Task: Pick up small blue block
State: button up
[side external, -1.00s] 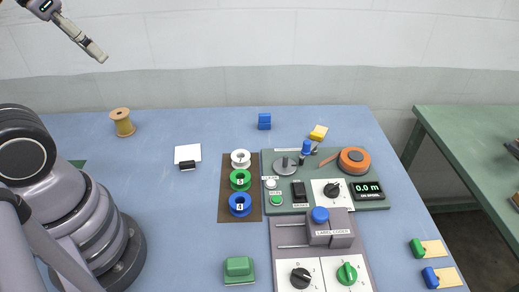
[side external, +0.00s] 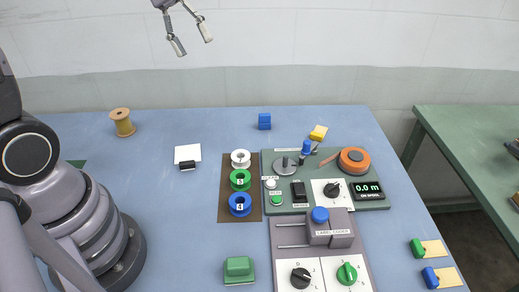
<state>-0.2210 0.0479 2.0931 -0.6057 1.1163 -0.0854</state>
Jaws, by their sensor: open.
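The small blue block (side external: 264,121) sits near the back edge of the blue table (side external: 185,215), a little left of the control panel. It looks like a block with a line across its middle; I cannot tell if it is one piece or two. My gripper (side external: 192,47) is open and empty, high above the table at the top of the view, up and to the left of the block. Its two fingers are spread apart and point down.
A wooden spool (side external: 122,122) stands at the back left. White, green and blue rings (side external: 240,203) lie on a brown strip. A green panel (side external: 284,207) carries knobs and an orange reel (side external: 354,160). A yellow block (side external: 318,132) is right of the blue block. A green block (side external: 239,269) lies in front.

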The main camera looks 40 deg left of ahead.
jog(key=w+a+f+n+t+h, duration=0.4)
jog(key=w+f+n, duration=0.3)
jog(key=w+f, duration=0.35)
jog(key=w+a+f+n+t+h, duration=0.2)
jog(key=w+a+f+n+h, duration=0.35)
jog(key=w+f, duration=0.55)
jog(key=a+f+n+t+y, duration=0.1)
jog(key=a+f+n+t, duration=0.1)
jog(key=f, duration=0.2)
jog(key=a+f+n+t+y, duration=0.1)
jog(key=a+f+n+t, duration=0.1)
jog(key=f, duration=0.3)
jog(key=s+a+f+n+t+y, duration=0.1)
jog(key=a+f+n+t, duration=0.1)
jog(key=a+f+n, duration=0.1)
jog(key=shift+s+a+f+n+y, duration=0.15)
jog(key=shift+a+f+n, duration=0.1)
jog(key=shift+f, duration=0.25)
jog(key=shift+w+a+f+n+y, duration=0.1)
jog(key=shift+f+n, duration=0.1)
jog(key=shift+f, duration=0.3)
send_near(267, 114)
jog(key=x, duration=0.4)
jog(key=shift+w+d+f, duration=0.15)
jog(key=shift+w+f, duration=0.1)
jog(key=shift+f, duration=0.1)
jog(key=x, duration=0.5)
jog(key=shift+w+d+r, duration=0.2)
jog(key=shift+d+r, duration=0.1)
grip_shut()
